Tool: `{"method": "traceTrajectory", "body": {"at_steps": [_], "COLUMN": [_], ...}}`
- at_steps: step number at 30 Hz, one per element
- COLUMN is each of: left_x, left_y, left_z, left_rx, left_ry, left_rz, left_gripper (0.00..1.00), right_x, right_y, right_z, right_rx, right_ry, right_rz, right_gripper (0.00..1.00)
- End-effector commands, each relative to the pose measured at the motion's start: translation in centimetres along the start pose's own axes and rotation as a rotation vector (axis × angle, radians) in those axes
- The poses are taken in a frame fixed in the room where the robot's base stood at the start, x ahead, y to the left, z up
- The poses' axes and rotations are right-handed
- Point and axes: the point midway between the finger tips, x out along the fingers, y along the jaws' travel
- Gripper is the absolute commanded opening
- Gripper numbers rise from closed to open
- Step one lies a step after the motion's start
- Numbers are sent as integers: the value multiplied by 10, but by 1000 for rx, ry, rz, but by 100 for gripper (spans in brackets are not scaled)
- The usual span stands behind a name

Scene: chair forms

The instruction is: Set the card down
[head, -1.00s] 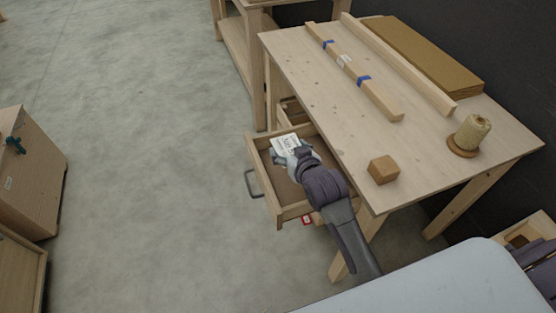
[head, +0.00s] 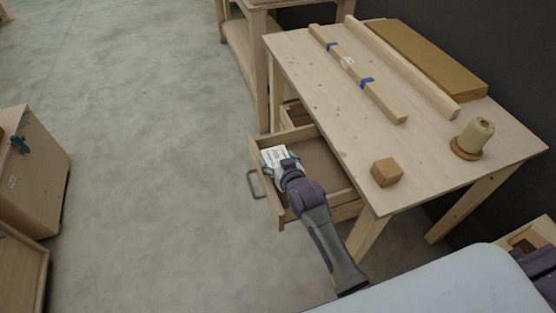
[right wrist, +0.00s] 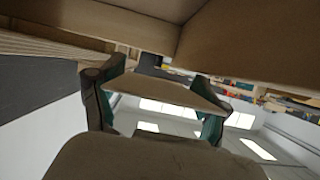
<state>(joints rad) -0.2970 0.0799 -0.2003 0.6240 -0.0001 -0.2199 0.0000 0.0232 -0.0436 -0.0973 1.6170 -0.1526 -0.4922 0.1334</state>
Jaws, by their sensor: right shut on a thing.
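The card (head: 272,154) is white with dark print. In the head view it is at the left part of the open drawer (head: 266,196), close to the drawer's front wall. My right gripper (head: 279,164) is shut on the card and reaches in over the drawer from below. I cannot tell whether the card touches the drawer floor. Part of the card is hidden by the fingers. My left gripper is not in view.
The drawer belongs to a wooden table (head: 325,105). On the table are a wooden cube (head: 387,172), a spool of twine (head: 474,137), a strip with blue tape (head: 345,62), a long batten (head: 400,65) and a brown board stack (head: 425,58). The drawer's right part is bare.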

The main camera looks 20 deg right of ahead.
Motion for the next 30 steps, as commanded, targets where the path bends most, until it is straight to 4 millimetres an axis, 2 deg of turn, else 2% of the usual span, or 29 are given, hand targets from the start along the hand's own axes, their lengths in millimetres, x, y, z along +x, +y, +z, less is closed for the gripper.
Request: {"method": "traceTrajectory", "body": {"at_steps": [12,13,17,26,30], "left_x": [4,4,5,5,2], "left_y": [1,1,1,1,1], "left_z": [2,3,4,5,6], "left_rx": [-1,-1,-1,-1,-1], "left_ry": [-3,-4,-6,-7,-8], "left_rz": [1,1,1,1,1], "left_gripper": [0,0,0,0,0], "right_x": [5,5,4,4,2], "right_y": [0,0,0,0,1], "right_z": [15,16,17,19,12], "right_rx": [1,1,2,3,3], "right_ry": [-9,-11,-14,-17,-17], "right_rz": [0,0,0,0,1], "right_gripper": [60,78,99,100,100]}}
